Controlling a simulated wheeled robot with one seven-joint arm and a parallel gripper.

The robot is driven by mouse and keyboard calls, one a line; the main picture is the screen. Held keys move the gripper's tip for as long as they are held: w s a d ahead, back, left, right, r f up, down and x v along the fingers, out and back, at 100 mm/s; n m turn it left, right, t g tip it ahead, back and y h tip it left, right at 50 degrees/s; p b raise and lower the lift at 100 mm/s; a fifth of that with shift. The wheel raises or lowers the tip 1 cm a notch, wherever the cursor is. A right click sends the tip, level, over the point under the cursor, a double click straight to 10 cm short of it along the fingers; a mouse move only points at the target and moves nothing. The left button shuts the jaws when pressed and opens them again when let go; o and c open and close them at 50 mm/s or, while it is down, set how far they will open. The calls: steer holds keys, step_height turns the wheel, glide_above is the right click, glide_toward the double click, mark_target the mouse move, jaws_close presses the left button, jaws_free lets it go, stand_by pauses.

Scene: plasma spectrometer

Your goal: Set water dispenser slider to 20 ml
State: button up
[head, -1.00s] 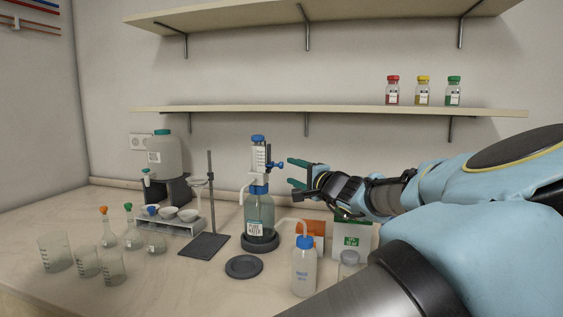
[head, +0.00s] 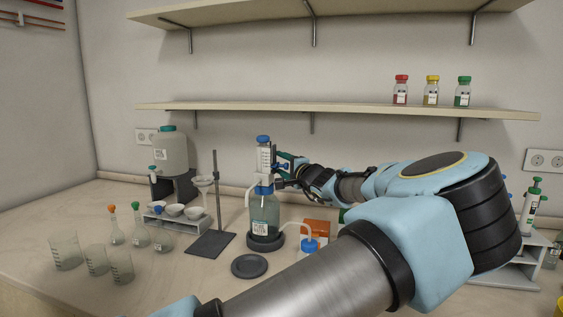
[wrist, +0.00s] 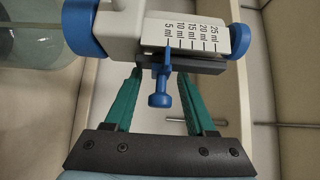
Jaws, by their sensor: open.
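The water dispenser is a clear bottle (head: 264,212) labelled for water, with a white pump head and blue cap (head: 263,139). It stands upright on a dark round base. In the wrist view its white scale (wrist: 190,28) appears turned sideways, marked 5 to 25 ml. The blue slider (wrist: 159,90) has its pointer at the 5 ml mark. My gripper (wrist: 157,80) is open, its green fingers on either side of the slider knob with gaps to both. In the head view my gripper (head: 285,164) is at the right side of the pump head and partly covers the slider.
A retort stand (head: 215,190) and a large container with a teal cap (head: 172,150) stand to the left. A dark round disc (head: 249,266) lies in front. A blue-capped wash bottle (head: 309,245) is partly hidden by my arm. A shelf (head: 340,108) is above.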

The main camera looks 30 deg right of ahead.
steer(key=shift+c, duration=0.2)
jaws_close()
stand_by(0.3)
stand_by(1.0)
